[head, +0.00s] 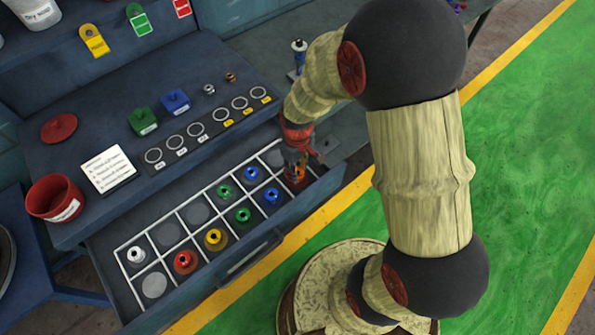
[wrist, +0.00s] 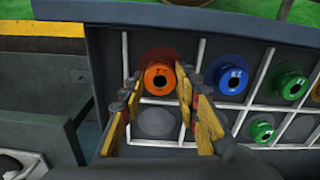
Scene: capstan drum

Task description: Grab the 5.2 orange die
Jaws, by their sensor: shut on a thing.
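The orange die (wrist: 159,78) is a round orange piece with a dark centre hole, in an end compartment of the divided drawer (head: 120,272). In the head view the orange die (head: 300,171) shows only in part, behind my gripper (head: 300,160). In the wrist view my gripper (wrist: 158,90) has its yellow, worn fingers on either side of the orange die, shut on it. The die appears still within its compartment; whether its base touches the drawer floor I cannot tell.
Blue dies (wrist: 230,78) and green dies (wrist: 262,131) sit in nearby compartments. A yellow die (head: 214,238), a red die (head: 185,261) and a white die (head: 136,255) lie further left. The bench top (head: 90,120) holds a red bin (head: 55,198) and several rings.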

